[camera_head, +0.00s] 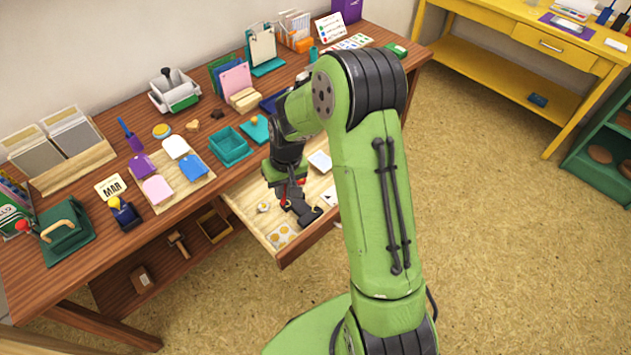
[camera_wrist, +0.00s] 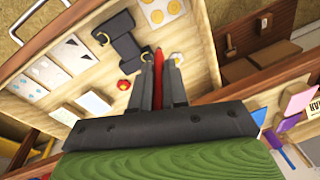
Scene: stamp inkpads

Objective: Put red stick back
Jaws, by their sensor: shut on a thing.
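My gripper (camera_wrist: 161,60) is shut on a red stick (camera_wrist: 159,66), which stands out between its two dark fingers in the wrist view. In the head view my gripper (camera_head: 297,207) is low over an open wooden drawer (camera_head: 306,243) under the desk. The wrist view shows the drawer interior beyond the fingers. Whether the stick touches the drawer floor cannot be told.
The drawer holds a card with yellow discs (camera_wrist: 163,11), a black item (camera_wrist: 122,36), white cards (camera_wrist: 68,50) and a small red-and-yellow piece (camera_wrist: 124,84). The crowded wooden desk (camera_head: 118,233) stands behind. Open floor (camera_head: 500,250) lies to the right.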

